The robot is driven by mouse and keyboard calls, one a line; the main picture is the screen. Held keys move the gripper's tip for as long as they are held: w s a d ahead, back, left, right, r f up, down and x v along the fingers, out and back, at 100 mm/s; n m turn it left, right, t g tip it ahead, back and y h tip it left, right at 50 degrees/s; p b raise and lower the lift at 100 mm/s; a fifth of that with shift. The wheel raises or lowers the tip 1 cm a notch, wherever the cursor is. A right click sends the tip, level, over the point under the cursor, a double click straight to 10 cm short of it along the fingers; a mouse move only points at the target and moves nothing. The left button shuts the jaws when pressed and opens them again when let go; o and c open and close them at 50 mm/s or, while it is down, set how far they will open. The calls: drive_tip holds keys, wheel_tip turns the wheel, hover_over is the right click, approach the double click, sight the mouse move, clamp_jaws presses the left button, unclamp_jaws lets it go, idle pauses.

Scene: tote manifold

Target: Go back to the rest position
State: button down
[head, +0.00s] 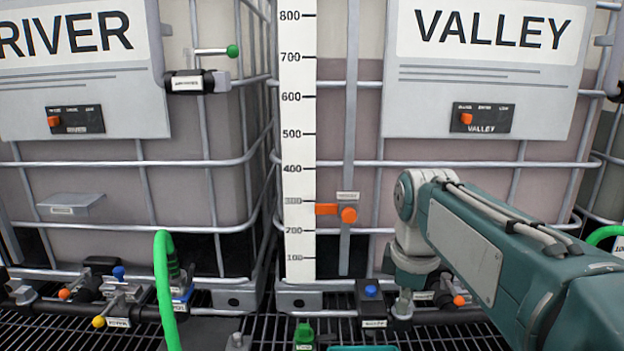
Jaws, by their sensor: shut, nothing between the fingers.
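My arm (500,240) comes in from the lower right, teal and grey, and reaches to the middle right of the head view. Its grey wrist (412,240) hangs in front of the VALLEY tote's lower frame. My gripper's fingers cannot be made out; they are hidden beyond the wrist. The VALLEY tote (540,200) stands behind the arm, and the RIVER tote (110,190) stands at the left.
A white level scale (299,150) stands between the totes, beside an orange slider (348,215). A pipe manifold with coloured knobs runs along the grating (270,330). A green hose (163,290) rises at the lower left. An orange selector (466,118) sits on the VALLEY panel.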

drive_tip(key=s+f+m+t, duration=0.2)
drive_tip(key=s+f+m, duration=0.1)
drive_tip(key=s+m, duration=0.3)
drive_tip(key=s+d+f+m+t, duration=0.1)
drive_tip(key=s+f+m+t, duration=0.1)
drive_tip(key=s+f+m, duration=0.2)
drive_tip(key=s+m, duration=0.3)
drive_tip(key=s, duration=0.2)
drive_tip(key=shift+s+f+m, duration=0.25)
drive_tip(key=shift+m, duration=0.05)
